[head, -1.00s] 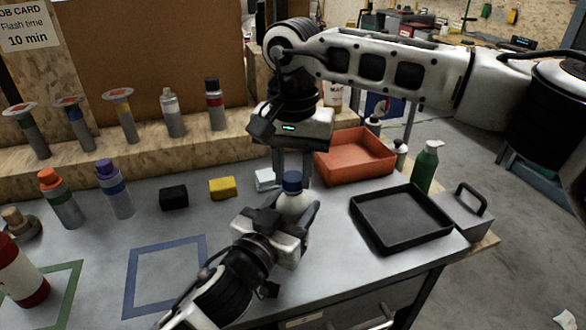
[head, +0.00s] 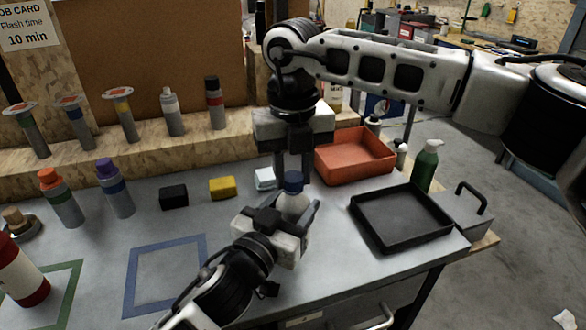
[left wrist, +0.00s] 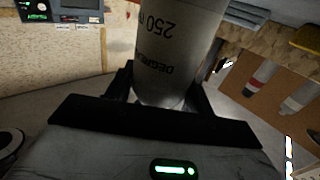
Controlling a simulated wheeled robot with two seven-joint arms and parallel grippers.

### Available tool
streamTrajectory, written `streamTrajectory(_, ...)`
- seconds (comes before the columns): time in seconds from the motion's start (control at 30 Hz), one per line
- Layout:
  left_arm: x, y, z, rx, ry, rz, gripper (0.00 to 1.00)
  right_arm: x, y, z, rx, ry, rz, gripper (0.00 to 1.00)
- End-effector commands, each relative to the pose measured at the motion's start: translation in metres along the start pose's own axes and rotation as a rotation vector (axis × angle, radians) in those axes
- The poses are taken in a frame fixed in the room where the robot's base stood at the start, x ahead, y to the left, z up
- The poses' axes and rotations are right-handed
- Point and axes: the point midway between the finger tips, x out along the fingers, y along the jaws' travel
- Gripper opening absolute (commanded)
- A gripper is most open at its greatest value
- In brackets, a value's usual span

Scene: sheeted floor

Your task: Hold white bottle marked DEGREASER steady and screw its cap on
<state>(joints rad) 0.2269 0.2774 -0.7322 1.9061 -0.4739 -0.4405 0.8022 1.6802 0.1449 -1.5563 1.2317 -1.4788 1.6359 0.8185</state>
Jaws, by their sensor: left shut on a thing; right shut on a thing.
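The white bottle (head: 295,204) stands upright at the middle of the bench. In the left wrist view its white body (left wrist: 178,45) fills the top centre, with "250" and part of "DEGREASER" upside down. My left gripper (head: 288,214) is shut around the bottle's body from the near left. A dark blue cap (head: 293,182) sits at the bottle's top. My right gripper (head: 293,175) points straight down from above and is shut on the cap. The thread between cap and neck is too small to make out.
A black tray (head: 400,238) lies right of the bottle, and an orange bin (head: 350,172) behind it. White, yellow (head: 222,188) and black blocks lie at the back left. A green pump bottle (head: 427,167) stands right. The blue-taped square (head: 165,242) is empty.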

Motion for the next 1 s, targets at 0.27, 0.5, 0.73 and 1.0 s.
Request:
streamTrajectory(0.27, 0.0000, -0.0005, 0.0010, -0.001, -0.003, -0.001, 0.00, 0.0006, 0.0004, -0.0001, 0.711, 0.001, 0.000, 0.02)
streamTrajectory(0.5, 0.0000, -0.0005, 0.0010, 0.000, -0.002, -0.001, 0.00, 0.0007, 0.0006, -0.0001, 0.925, 0.001, 0.001, 0.02)
streamTrajectory(0.73, 0.0000, -0.0005, 0.0009, 0.000, -0.002, -0.001, 0.00, 0.0006, 0.0005, -0.0001, 0.923, 0.001, 0.001, 0.55)
streamTrajectory(1.0, 0.0000, -0.0004, 0.0009, 0.000, -0.002, -0.001, 0.00, -0.0048, 0.0004, 0.0003, 0.923, 0.000, 0.001, 0.55)
